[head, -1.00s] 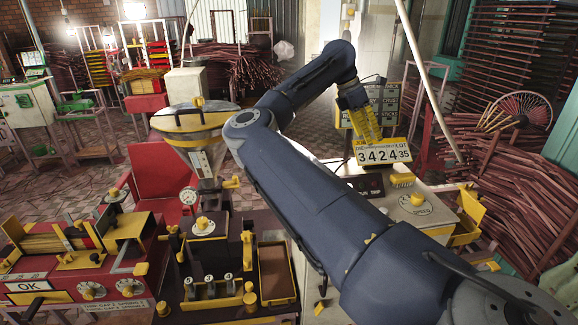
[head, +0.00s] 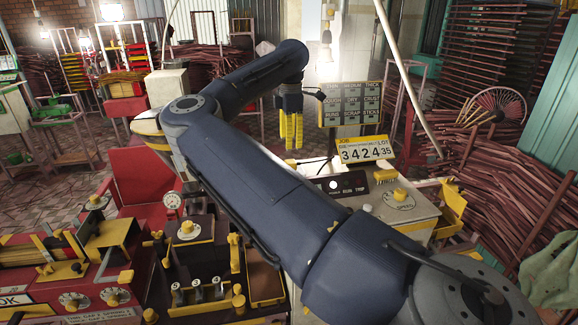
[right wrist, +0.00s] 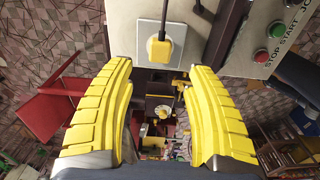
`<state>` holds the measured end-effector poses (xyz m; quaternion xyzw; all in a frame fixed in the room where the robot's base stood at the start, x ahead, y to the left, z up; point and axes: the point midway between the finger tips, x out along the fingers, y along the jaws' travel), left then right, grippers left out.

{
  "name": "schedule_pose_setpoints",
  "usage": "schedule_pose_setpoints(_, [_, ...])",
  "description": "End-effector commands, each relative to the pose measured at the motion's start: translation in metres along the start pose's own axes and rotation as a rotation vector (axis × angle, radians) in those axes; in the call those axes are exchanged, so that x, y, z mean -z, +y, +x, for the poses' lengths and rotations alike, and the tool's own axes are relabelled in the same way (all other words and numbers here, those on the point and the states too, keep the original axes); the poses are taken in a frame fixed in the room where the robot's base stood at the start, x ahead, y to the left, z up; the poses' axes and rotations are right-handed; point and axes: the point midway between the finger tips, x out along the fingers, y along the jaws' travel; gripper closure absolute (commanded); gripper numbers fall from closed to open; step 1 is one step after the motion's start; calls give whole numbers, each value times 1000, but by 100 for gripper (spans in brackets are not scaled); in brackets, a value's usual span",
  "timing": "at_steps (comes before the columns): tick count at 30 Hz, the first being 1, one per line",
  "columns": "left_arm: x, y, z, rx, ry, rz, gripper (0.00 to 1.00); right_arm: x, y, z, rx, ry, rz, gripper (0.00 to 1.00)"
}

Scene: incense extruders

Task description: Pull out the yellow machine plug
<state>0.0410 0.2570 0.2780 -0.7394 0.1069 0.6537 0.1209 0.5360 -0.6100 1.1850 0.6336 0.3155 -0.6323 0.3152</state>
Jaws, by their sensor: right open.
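The yellow plug (right wrist: 160,48) sits in a white socket plate (right wrist: 176,16) on the side of a pale cabinet, at the top middle of the right wrist view. A dark cord rises from it. My right gripper (right wrist: 161,76) is open and empty, its yellow fingers spread to either side below the plug, apart from it. In the head view my right gripper (head: 291,145) hangs with fingers down, left of the number sign (head: 362,150). I cannot make out the plug in the head view. My left gripper is not in view.
The pale cabinet (right wrist: 262,32) has green and red buttons (right wrist: 276,30). In the head view a machine top with a yellow knob (head: 400,194) stands below the sign. A red chair (head: 146,182) and a machine with levers (head: 200,292) lie to the left. Incense sticks crowd the right.

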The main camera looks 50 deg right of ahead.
Motion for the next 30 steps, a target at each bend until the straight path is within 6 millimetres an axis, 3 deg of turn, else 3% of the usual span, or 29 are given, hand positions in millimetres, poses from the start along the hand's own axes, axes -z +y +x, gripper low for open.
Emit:
schedule_pose_setpoints(10, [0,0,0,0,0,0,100,0,0,9,2,-2,0,46])
schedule_pose_setpoints(30, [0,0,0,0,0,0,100,-1,0,78,2,-3,1,46])
